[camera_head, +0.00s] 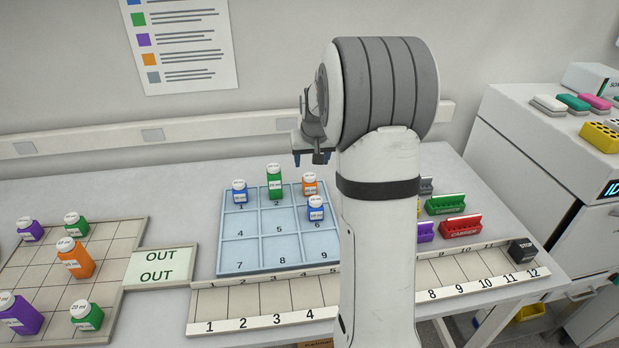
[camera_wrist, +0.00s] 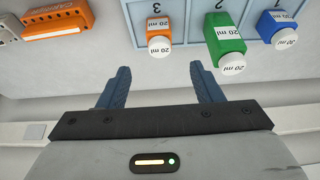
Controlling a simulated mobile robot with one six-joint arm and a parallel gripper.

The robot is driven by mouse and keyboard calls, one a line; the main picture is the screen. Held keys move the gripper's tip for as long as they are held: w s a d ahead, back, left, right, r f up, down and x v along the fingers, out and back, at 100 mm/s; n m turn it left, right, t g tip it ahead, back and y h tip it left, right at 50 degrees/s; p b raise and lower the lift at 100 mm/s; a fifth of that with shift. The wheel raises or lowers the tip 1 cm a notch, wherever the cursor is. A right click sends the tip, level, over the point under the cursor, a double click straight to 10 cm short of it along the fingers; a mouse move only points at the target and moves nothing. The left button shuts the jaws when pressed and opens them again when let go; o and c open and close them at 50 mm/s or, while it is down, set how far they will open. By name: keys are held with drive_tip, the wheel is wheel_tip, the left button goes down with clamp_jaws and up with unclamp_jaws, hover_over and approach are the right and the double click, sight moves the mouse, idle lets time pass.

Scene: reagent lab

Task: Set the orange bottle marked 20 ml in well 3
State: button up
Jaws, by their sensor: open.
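An orange bottle with a white cap (camera_head: 310,184) stands upright in well 3 of the blue tray (camera_head: 258,258). In the wrist view the orange bottle (camera_wrist: 157,28) has a 20 ml label and stands beside the printed 3. My gripper (camera_wrist: 160,70) is open and empty there; the bottle's cap lies just beyond the fingertips, in line with the gap and not gripped. In the head view my gripper (camera_head: 311,158) shows as dark fingers just above and behind that bottle, partly hidden by my wrist.
A green bottle (camera_head: 275,184) is in well 2, a blue one (camera_head: 240,194) in well 1, another blue one (camera_head: 316,212) in well 6. The left grid (camera_head: 40,257) holds several bottles, including a larger orange one (camera_head: 79,262). Carriers (camera_head: 446,204) stand right of my arm.

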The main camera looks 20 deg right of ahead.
drive_tip(key=s+a+r+n, duration=0.1)
drive_tip(key=s+a, duration=0.4)
drive_tip(key=s, duration=0.5)
drive_tip(key=s+a+r+n, duration=0.1)
drive_tip(key=s+a+r, duration=0.1)
drive_tip(key=s+a, duration=0.4)
drive_tip(key=s+a+r+n+g+y, duration=0.1)
drive_tip(key=s+a, duration=0.5)
drive_tip(key=s, duration=0.9)
drive_tip(key=shift+a+r, duration=0.15)
drive_tip(key=shift+r, duration=0.05)
drive_tip(key=shift+s, duration=0.1)
